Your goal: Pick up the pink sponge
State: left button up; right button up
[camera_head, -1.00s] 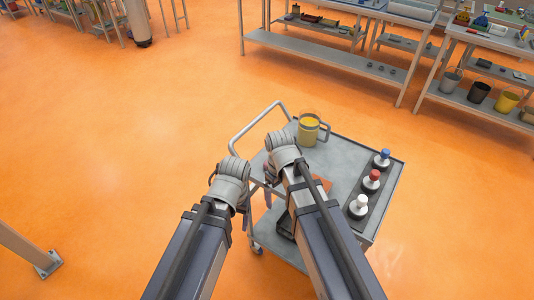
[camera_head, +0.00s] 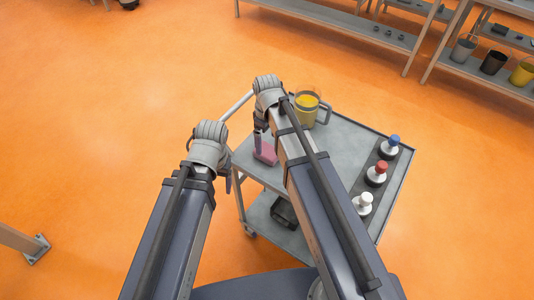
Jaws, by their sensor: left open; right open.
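The pink sponge (camera_head: 266,153) lies on the top shelf of the grey cart (camera_head: 339,150), near its left edge. My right gripper (camera_head: 261,143) points down just above or beside the sponge; I cannot tell whether it touches it. It is open, and its fingers are partly hidden by its own wrist. My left gripper (camera_head: 228,183) hangs to the left of the cart, outside its edge, open and with nothing seen in it.
A yellow-filled mug (camera_head: 306,109) stands at the cart's back corner, close to my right wrist. Bottles with blue (camera_head: 389,147), red (camera_head: 376,174) and white (camera_head: 363,203) caps stand along the right edge. A dark object (camera_head: 285,212) sits on the lower shelf.

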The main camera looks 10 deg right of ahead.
aim_at(268, 150)
jog(key=shift+w+d+f+b, duration=0.1)
jog(key=shift+f+b, duration=1.45)
jog(key=shift+f, duration=0.2)
jog(key=shift+w+d+f+b, duration=0.1)
jog(key=shift+f+b, duration=1.45)
jog(key=shift+f, duration=0.2)
jog(key=shift+r, duration=0.1)
jog(key=shift+s, duration=0.1)
jog(key=shift+c, duration=0.2)
jog(key=c, duration=1.1)
jog(key=shift+r, duration=0.15)
notch_tip(268, 150, up, 10)
jog(key=p, duration=1)
